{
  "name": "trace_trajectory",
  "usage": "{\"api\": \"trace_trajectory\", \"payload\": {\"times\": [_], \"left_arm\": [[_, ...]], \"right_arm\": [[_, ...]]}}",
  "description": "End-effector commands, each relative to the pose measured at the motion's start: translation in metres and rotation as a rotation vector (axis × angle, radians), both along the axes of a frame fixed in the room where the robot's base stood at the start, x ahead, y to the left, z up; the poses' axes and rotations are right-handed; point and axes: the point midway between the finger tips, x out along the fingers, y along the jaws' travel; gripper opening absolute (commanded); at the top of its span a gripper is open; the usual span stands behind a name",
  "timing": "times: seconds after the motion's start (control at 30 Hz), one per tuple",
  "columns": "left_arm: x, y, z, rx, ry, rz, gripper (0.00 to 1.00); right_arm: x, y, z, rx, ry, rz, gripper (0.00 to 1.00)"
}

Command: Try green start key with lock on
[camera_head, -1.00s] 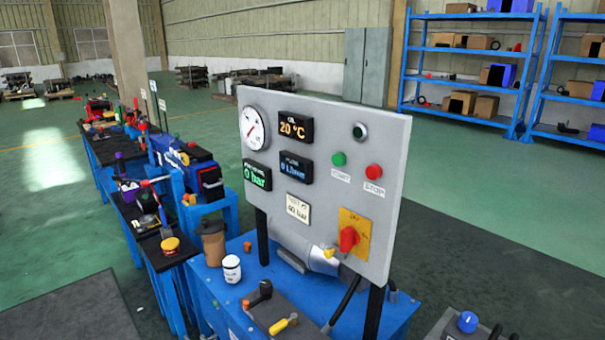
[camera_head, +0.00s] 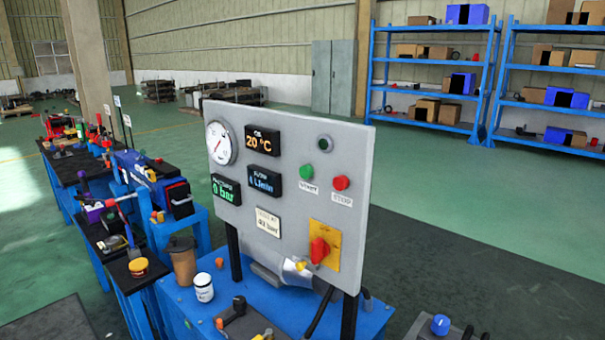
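The grey control panel (camera_head: 285,249) stands upright on the blue bench. A round green key (camera_head: 306,172) sits right of its centre, above a small white label that seems to read START. A red key (camera_head: 341,183) with a STOP label is to its right. A red rotary switch (camera_head: 319,250) sits on a yellow plate (camera_head: 332,262) at the lower right, with a small yellow piece, perhaps a lock, at its lower left. The displays read 20 °C, 0 bar and a blurred flow value. Neither gripper is in view.
The blue bench (camera_head: 183,297) carries a white jar (camera_head: 203,288), a brown cup (camera_head: 182,260) and tools at the front edge. Cluttered tables extend on the left. A grey surface with a blue knob (camera_head: 440,324) is at lower right. Green floor (camera_head: 450,215) is open on the right.

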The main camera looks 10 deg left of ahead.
Motion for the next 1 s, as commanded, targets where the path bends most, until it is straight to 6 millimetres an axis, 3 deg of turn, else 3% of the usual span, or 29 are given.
{"api": "trace_trajectory", "payload": {"times": [0.03, 0.1, 0.13, 1.0], "left_arm": [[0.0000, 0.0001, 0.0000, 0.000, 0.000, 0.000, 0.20], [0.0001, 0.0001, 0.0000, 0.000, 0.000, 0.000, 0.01], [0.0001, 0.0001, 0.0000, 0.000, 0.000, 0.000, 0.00], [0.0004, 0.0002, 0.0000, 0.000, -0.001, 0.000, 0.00]], "right_arm": [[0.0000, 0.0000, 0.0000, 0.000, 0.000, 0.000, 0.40], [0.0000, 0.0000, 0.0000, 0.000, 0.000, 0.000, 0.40], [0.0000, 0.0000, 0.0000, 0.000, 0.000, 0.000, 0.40], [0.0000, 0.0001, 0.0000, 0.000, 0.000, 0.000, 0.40]]}}
